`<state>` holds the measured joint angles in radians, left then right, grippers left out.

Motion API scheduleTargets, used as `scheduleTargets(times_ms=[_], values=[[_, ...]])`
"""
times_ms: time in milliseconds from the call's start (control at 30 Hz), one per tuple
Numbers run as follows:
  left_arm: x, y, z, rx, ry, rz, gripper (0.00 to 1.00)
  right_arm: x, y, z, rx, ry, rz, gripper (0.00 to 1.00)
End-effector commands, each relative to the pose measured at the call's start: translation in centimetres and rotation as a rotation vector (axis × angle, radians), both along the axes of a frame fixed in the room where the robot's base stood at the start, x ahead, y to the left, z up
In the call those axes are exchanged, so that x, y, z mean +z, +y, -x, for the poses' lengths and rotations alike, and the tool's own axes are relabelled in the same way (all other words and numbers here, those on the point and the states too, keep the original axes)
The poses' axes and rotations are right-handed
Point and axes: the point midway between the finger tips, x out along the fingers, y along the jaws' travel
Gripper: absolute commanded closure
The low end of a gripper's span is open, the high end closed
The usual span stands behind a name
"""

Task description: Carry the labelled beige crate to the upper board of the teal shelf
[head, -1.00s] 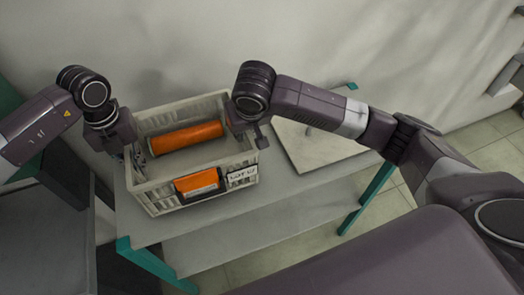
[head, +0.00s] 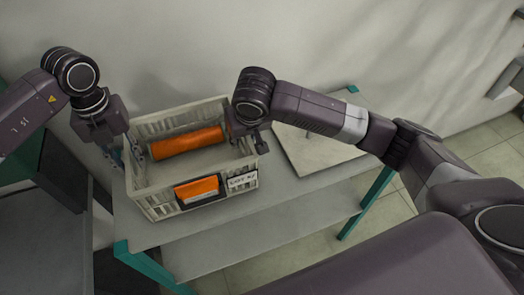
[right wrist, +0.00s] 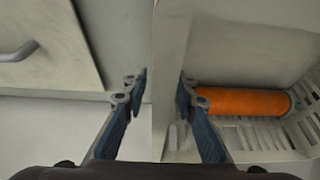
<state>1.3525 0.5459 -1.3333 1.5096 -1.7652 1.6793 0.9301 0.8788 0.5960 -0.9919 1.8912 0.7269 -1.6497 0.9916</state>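The beige crate (head: 158,186) stands upright on the grey upper board (head: 290,187) of the teal shelf, towards its left end. A white label (head: 242,182) and an orange panel (head: 196,188) are on its front. An orange bobbin (head: 187,141) lies inside it. My left gripper (head: 126,157) is at the crate's left wall, its fingers spread; their exact gap to the wall is hard to see. My right gripper (head: 257,145) is at the right wall. In the right wrist view my right gripper (right wrist: 160,90) is open, its fingers on either side of the crate wall (right wrist: 170,65).
A flat pale panel (head: 315,148) lies on the board to the right of the crate. The front right of the board is clear. A wall (head: 190,45) stands close behind the shelf. A dark grey surface (head: 45,235) is at the left.

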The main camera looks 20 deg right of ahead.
Motion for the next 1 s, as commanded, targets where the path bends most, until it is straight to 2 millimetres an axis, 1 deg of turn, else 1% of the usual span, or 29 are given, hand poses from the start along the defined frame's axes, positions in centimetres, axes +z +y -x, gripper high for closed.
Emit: scheduleTargets(times_ms=[33, 100, 233, 400, 533, 667, 900, 1000], values=[[1.3, 0.0, -0.2, 0.000, -0.005, 0.001, 0.74, 0.0, 0.0, 0.0, 0.000, 0.000, 0.000, 0.74], [2.8, 0.0, -0.1, 0.000, -0.004, 0.001, 0.74, 0.0, 0.0, 0.0, 0.000, 0.000, 0.000, 0.74], [5.1, 0.0, -0.1, 0.001, -0.003, 0.001, 0.74, 0.0, 0.0, 0.0, 0.000, 0.000, 0.000, 0.74], [6.8, 0.0, 0.0, 0.001, -0.002, -0.001, 0.74, 0.0, 0.0, 0.0, 0.000, 0.000, 0.000, 0.74], [7.2, 0.0, 0.0, 0.001, 0.001, -0.001, 0.74, 0.6, 0.1, 0.2, 0.001, -0.001, -0.002, 0.74], [7.2, 0.0, 0.0, 0.001, 0.001, -0.001, 0.74, 2.4, 0.1, 0.9, 0.002, -0.004, -0.001, 0.74], [7.2, 0.0, 0.0, 0.001, 0.000, -0.001, 0.74, 7.2, 0.1, 2.8, 0.002, -0.005, -0.002, 0.74], [7.1, 0.0, 0.0, 0.001, 0.000, -0.001, 0.74, 8.9, 0.1, 3.6, 0.003, -0.004, -0.002, 0.74]])
